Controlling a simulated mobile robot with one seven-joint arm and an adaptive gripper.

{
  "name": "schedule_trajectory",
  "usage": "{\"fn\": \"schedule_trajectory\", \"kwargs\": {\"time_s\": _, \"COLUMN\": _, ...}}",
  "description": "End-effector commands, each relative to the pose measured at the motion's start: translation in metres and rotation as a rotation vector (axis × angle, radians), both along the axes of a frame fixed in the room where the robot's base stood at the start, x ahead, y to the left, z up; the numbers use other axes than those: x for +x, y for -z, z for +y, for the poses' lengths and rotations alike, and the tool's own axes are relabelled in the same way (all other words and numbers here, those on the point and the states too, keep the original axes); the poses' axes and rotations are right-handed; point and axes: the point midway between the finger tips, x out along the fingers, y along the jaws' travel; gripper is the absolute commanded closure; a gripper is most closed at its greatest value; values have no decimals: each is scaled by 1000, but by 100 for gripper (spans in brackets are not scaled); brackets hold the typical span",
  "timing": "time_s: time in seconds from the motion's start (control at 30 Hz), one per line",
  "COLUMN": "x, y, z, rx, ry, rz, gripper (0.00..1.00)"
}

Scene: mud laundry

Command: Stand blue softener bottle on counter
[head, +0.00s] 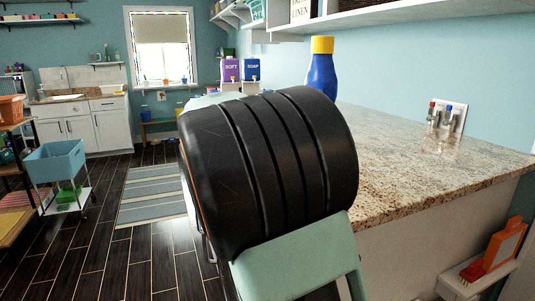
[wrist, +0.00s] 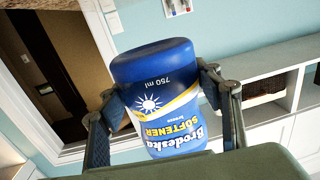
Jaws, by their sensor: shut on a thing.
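The blue softener bottle (head: 321,70) with a yellow cap shows upright in the head view, above the granite counter (head: 410,165). Its lower part is hidden behind my dark arm link. In the wrist view the bottle (wrist: 155,70) sits between the two fingers of my gripper (wrist: 160,95), which is shut on it. Its label reads upside down there, with the blue base end towards the top of the picture. My gripper is hidden in the head view. I cannot tell whether the bottle's base touches the counter.
Purple and blue dispensers (head: 241,70) are further back. A wall shelf (head: 400,14) runs above. The counter's front right part is clear.

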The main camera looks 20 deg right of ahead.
Motion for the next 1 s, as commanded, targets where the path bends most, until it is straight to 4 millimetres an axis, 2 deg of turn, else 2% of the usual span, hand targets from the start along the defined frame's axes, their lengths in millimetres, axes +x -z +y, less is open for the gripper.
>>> {"fn": "schedule_trajectory", "kwargs": {"time_s": 0.13, "x": 24, "y": 9, "z": 13, "rx": -5, "ry": 0, "rz": -1, "gripper": 93}}
{"fn": "schedule_trajectory", "kwargs": {"time_s": 0.4, "x": 52, "y": 50, "z": 29, "rx": -5, "ry": 1, "rz": -1, "gripper": 93}}
{"fn": "schedule_trajectory", "kwargs": {"time_s": 0.73, "x": 64, "y": 67, "z": 36, "rx": -4, "ry": 0, "rz": -1, "gripper": 93}}
{"fn": "schedule_trajectory", "kwargs": {"time_s": 0.9, "x": 66, "y": 91, "z": 36, "rx": -4, "ry": 2, "rz": 1, "gripper": 93}}
{"fn": "schedule_trajectory", "kwargs": {"time_s": 1.0, "x": 66, "y": 99, "z": 36, "rx": -4, "ry": 1, "rz": -1, "gripper": 93}}
